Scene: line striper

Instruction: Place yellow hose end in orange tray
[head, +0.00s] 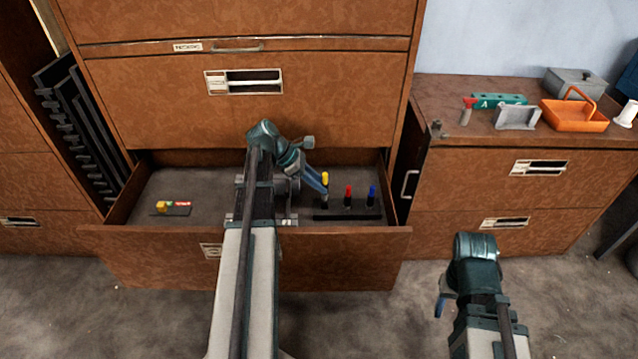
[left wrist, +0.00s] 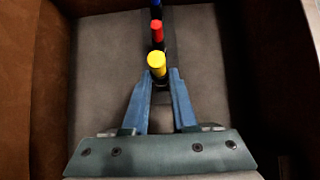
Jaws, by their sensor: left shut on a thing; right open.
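The yellow hose end (head: 325,178) stands upright in a dark rack (head: 347,214) in the open drawer, beside a red one (head: 348,190) and a blue one (head: 372,192). My left gripper (head: 324,191) reaches down into the drawer and is shut on the yellow hose end. In the left wrist view the yellow top (left wrist: 157,60) shows between the blue fingertips (left wrist: 160,80). The orange tray (head: 575,118), with a raised handle, sits on the low cabinet at the right. My right gripper (head: 441,306) is open and empty, low in front of the cabinets.
The open drawer (head: 330,245) also holds a small block with yellow and red parts (head: 172,208) at its left. On the low cabinet (head: 445,95), a grey holder (head: 517,117), a green block (head: 499,100), a red-topped item (head: 468,108) and a grey box (head: 574,82) stand near the tray.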

